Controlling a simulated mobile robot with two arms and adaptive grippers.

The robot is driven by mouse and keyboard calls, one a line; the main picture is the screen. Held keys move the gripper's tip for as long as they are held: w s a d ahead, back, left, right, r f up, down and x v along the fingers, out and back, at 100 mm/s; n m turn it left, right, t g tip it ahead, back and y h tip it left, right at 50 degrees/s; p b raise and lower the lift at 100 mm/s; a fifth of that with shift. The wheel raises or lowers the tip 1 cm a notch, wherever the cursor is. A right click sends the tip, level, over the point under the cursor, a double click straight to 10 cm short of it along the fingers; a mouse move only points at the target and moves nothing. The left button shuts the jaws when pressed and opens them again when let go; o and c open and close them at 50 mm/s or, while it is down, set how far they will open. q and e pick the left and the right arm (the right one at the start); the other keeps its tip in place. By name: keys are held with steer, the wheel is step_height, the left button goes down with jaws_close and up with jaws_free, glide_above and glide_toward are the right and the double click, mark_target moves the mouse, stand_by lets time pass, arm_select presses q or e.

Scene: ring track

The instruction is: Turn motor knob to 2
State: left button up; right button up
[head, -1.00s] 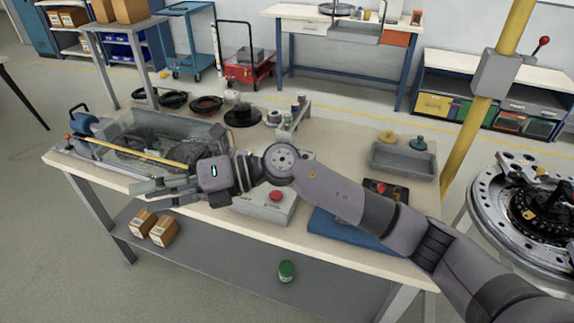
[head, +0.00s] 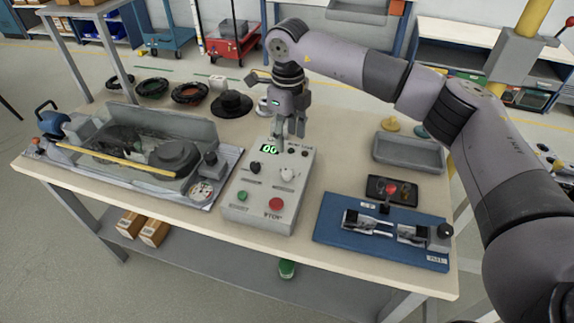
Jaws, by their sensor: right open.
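A grey control box (head: 266,192) stands on the workbench. Its sloping top carries a black knob (head: 255,168) at left and a pale knob (head: 287,174) at right. The labels are too small to read, so I cannot tell which is the motor knob or its setting. A green display (head: 269,149) reads 00. A red button (head: 275,205) and a green button (head: 242,196) sit near the front. My right gripper (head: 290,134) points down over the box's back edge, open and empty, apart from both knobs. My left gripper is out of view.
A clear-walled track housing (head: 140,125) with a yellow bar and a gauge (head: 201,191) stands left of the box. A blue fixture plate (head: 345,235) lies right, with a grey tray (head: 408,150) behind it. Dark rings lie at the back left.

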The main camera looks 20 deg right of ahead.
glide_above(287, 172)
step_height(287, 172, down, 4)
steer(key=shift+d+f+p, duration=0.1)
steer(key=shift+f+p, duration=0.1)
steer(key=shift+p, duration=0.2)
step_height(287, 172, down, 5)
steer(key=shift+p, duration=0.6)
step_height(287, 172, down, 2)
steer(key=shift+f, duration=0.15)
steer(key=shift+w+f+p, duration=0.1)
steer(key=shift+f+p, duration=0.2)
steer(key=shift+f, duration=0.2)
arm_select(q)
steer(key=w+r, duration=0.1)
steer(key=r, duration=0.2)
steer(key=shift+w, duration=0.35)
arm_select(e)
steer(key=shift+c, duration=0.5)
